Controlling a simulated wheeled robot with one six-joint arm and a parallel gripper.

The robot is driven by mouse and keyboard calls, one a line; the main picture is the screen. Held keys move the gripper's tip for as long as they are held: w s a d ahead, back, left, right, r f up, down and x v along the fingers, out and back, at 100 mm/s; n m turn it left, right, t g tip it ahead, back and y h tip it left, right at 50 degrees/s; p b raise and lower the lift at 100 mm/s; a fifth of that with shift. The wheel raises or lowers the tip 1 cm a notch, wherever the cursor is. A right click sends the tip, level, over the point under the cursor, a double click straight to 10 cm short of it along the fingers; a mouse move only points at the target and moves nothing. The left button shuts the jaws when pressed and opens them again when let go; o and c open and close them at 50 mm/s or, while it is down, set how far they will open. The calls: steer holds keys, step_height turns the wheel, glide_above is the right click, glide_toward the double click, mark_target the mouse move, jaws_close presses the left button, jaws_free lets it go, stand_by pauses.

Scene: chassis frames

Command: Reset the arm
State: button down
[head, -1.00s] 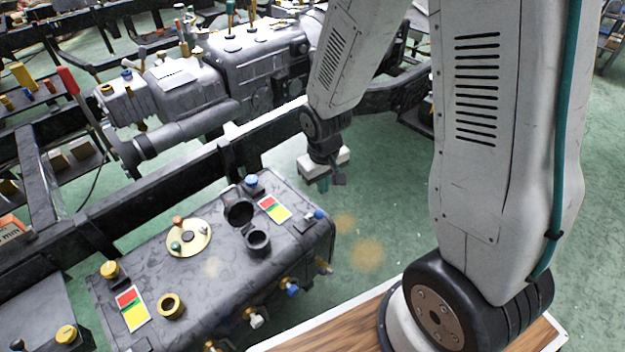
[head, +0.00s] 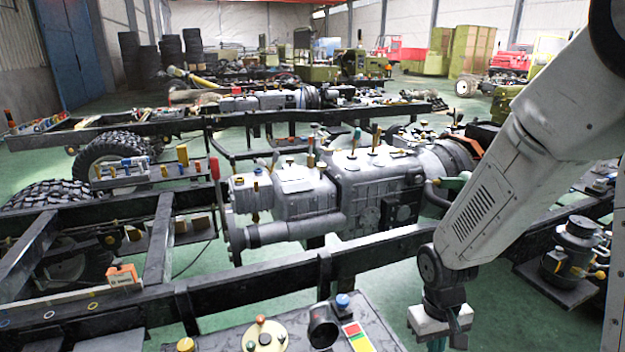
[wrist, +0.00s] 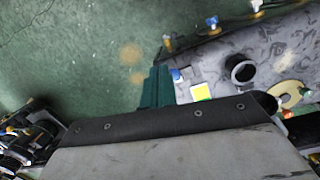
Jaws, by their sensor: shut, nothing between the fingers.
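My gripper (head: 437,345) hangs from my white arm at the lower right of the head view, pointing down. Its fingertips are cut off by the bottom edge there. In the wrist view its teal fingers (wrist: 155,88) show together and shut, with nothing held. It is to the right of the dark tank (head: 385,325) in the head view, above the green floor. The tank also shows in the wrist view (wrist: 215,55), beside the fingers; whether they touch it cannot be told.
A black chassis rail (head: 385,250) runs behind my gripper. A grey gearbox (head: 370,190) stands beyond it. A dark pump-like unit (head: 575,250) is at the right. Green floor (wrist: 70,50) is open beside the tank.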

steer(key=s+r+t, duration=0.1)
steer(key=s+r, duration=0.3)
steer(key=r, duration=0.4)
steer(key=s+r+m, duration=0.1)
steer(key=s+r, duration=0.4)
steer(key=r, duration=0.3)
steer(key=s+r+t, duration=0.1)
steer(key=s+r, duration=0.4)
steer(key=r, duration=0.4)
steer(key=shift+s+t+y, duration=0.15)
steer(key=shift+t+y, duration=0.15)
steer(key=shift+y, duration=0.1)
